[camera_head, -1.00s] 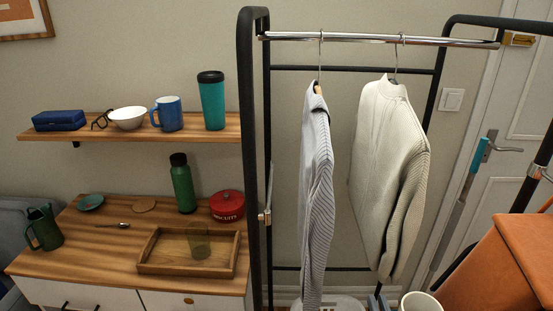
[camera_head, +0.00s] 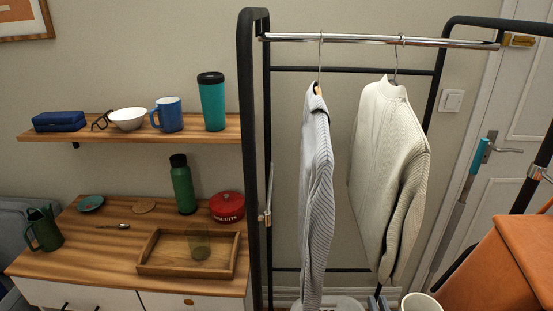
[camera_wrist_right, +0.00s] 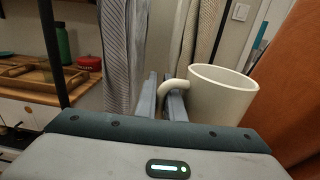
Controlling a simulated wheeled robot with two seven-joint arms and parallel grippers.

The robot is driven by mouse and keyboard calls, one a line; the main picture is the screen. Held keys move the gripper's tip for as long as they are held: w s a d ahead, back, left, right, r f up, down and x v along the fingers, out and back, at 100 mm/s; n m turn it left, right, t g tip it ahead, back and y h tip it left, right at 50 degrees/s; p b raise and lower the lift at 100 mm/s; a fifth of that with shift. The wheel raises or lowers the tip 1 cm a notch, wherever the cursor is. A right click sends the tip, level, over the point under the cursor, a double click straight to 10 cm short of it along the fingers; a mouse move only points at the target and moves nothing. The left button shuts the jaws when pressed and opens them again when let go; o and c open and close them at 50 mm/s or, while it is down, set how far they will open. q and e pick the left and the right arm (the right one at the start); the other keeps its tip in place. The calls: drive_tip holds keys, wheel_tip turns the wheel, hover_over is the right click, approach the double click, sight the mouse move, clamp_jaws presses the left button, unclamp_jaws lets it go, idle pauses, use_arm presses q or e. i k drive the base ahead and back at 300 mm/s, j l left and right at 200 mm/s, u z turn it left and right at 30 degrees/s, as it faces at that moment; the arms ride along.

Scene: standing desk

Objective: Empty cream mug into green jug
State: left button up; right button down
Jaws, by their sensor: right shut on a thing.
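The cream mug (camera_head: 421,304) shows at the bottom edge of the head view, cut off by the frame. In the right wrist view the cream mug (camera_wrist_right: 222,98) looks about upright, with its handle between the fingers of my right gripper (camera_wrist_right: 165,97). The right gripper (camera_head: 378,301) is shut on that handle; only its tips show in the head view. What the mug holds cannot be seen. The green jug (camera_head: 45,231) stands upright at the left end of the wooden cabinet top, far from the mug. My left gripper is not in view.
A clothes rack (camera_head: 246,150) with hanging garments stands between mug and cabinet. The cabinet top holds a wooden tray (camera_head: 160,268) with a glass, a green bottle (camera_head: 183,185) and a red tin (camera_head: 228,206). An orange-brown item (camera_head: 505,265) is close on the right.

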sight(43, 224)
drive_tip(key=u, duration=1.4)
drive_tip(key=i+j, duration=0.15)
drive_tip(key=i, duration=0.5)
drive_tip(key=i+j, duration=0.1)
drive_tip(key=i, duration=0.55)
